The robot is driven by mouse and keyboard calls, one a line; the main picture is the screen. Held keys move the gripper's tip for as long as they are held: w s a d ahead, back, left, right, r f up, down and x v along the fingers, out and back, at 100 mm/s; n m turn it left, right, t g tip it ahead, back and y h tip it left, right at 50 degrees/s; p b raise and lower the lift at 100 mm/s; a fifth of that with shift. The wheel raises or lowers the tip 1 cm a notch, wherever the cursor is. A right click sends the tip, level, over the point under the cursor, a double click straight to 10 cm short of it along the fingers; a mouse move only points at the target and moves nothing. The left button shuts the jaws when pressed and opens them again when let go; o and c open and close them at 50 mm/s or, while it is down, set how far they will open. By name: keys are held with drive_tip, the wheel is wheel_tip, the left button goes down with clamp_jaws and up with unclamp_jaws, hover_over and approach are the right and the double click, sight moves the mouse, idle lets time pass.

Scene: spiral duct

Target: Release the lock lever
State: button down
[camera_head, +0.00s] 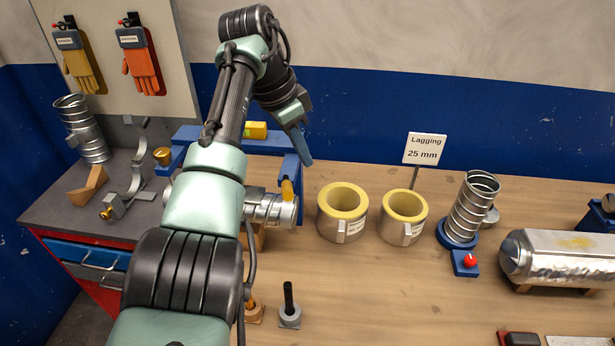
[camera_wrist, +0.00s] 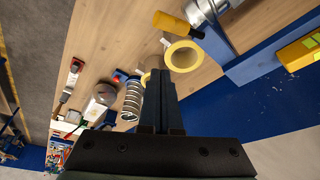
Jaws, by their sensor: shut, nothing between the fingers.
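A blue frame (camera_head: 225,143) stands on the bench behind my arm, with a silver spiral duct (camera_head: 268,208) lying in it. A yellow handle (camera_head: 287,190), which looks like the lock lever, is at its right end; it also shows in the wrist view (camera_wrist: 172,22) with a black part at its end. My gripper (camera_head: 306,155) is in the air above and behind that handle, apart from it. In the wrist view, my gripper's fingers (camera_wrist: 160,98) are together with nothing between them. My arm hides part of the frame and duct.
Two yellow-lined lagging sleeves (camera_head: 343,211) (camera_head: 404,216) stand just right of the frame. A label sign (camera_head: 425,149), an upright spiral duct (camera_head: 470,210), a red-knobbed blue block (camera_head: 466,263) and a foil-wrapped cylinder (camera_head: 560,257) are farther right.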

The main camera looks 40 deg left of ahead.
drive_tip(key=shift+v, duration=1.35)
drive_tip(key=shift+a+r, duration=0.1)
drive_tip(key=shift+a, duration=0.05)
drive_tip(key=shift+w, duration=0.1)
